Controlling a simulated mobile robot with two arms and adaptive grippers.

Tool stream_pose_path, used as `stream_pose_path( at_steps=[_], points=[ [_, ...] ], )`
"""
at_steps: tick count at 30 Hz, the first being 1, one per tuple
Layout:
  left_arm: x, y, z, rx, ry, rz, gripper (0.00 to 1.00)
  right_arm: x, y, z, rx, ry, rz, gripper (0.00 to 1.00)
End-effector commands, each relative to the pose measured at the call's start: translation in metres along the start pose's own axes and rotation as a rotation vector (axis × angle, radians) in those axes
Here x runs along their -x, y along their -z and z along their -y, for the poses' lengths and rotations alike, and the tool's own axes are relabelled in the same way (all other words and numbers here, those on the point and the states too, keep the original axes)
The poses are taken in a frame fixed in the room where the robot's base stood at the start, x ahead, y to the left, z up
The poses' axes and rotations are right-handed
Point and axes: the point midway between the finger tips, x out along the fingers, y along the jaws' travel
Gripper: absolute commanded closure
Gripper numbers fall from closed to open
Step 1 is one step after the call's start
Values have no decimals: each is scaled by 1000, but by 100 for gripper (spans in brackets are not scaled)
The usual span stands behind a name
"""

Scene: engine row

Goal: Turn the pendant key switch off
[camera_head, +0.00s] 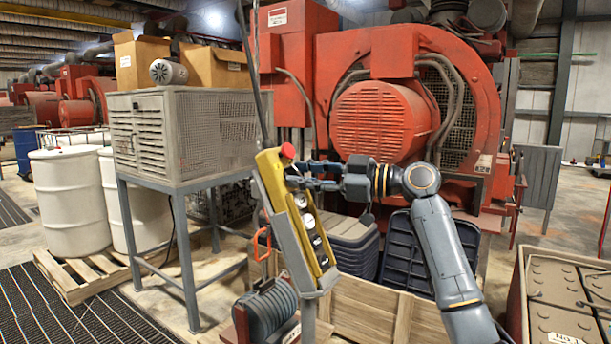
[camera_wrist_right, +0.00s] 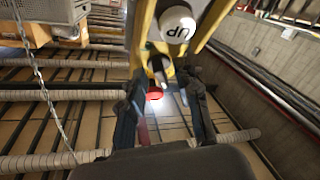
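The yellow pendant (camera_head: 272,181) hangs tilted in the middle of the head view, with a red button (camera_head: 287,151) at its top and several round buttons down its face. My right gripper (camera_head: 298,174) reaches in from the right, its fingertips at the pendant's upper part just below the red button. In the right wrist view, the gripper (camera_wrist_right: 161,88) has its two dark fingers apart. Between and just beyond them are the red button (camera_wrist_right: 154,96) and a small metallic piece, probably the key switch (camera_wrist_right: 159,68). Its setting and any contact are unclear. My left gripper is not in view.
A white button marked UP (camera_wrist_right: 177,20) sits near the fingers. A grey metal cabinet on legs (camera_head: 180,135) stands left of the pendant. A large red engine (camera_head: 380,120) is behind. A wooden crate (camera_head: 365,305) and dark bins (camera_head: 400,250) lie below my right arm.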

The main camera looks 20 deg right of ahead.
Motion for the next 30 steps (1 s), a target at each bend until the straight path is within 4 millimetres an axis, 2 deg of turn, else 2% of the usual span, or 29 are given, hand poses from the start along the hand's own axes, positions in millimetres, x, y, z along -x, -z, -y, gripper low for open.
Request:
stream_pose_path(
  at_steps=[6,10,24,30],
  points=[
    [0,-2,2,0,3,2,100,1,0,0,-1,0,0,68],
    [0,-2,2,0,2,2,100,10,0,0,-1,0,0,68],
    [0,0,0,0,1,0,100,101,-1,0,0,-1,2,68],
    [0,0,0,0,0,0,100,118,-1,0,-1,0,1,68]
  ],
)
